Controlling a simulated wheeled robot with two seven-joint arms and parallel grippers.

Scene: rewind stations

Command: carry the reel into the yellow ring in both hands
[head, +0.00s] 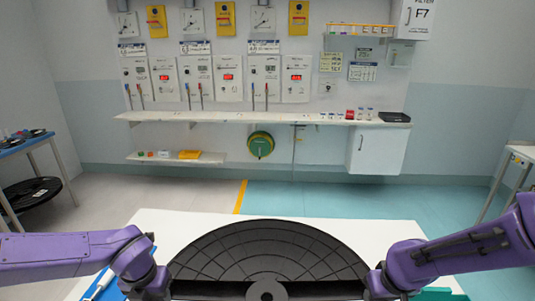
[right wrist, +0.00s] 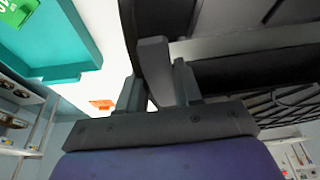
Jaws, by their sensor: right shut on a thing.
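The reel (head: 265,248) is a large black disc with a ribbed face and a hub at the bottom edge of the head view. Its lower part is cut off. My right gripper (head: 378,283) is at its right edge. In the right wrist view my right gripper (right wrist: 165,80) is shut on a dark part of the reel (right wrist: 245,75). My left gripper (head: 160,285) is at the reel's left edge, and its fingers are hidden or too dark to tell. I do not see a yellow ring in either view.
A white table top (head: 190,222) lies behind and under the reel. A blue-topped table (head: 28,142) is at the left with a black disc (head: 30,195) under it. A yellow floor line (head: 240,197) and open floor lie ahead, before a shelf (head: 260,119) on the wall.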

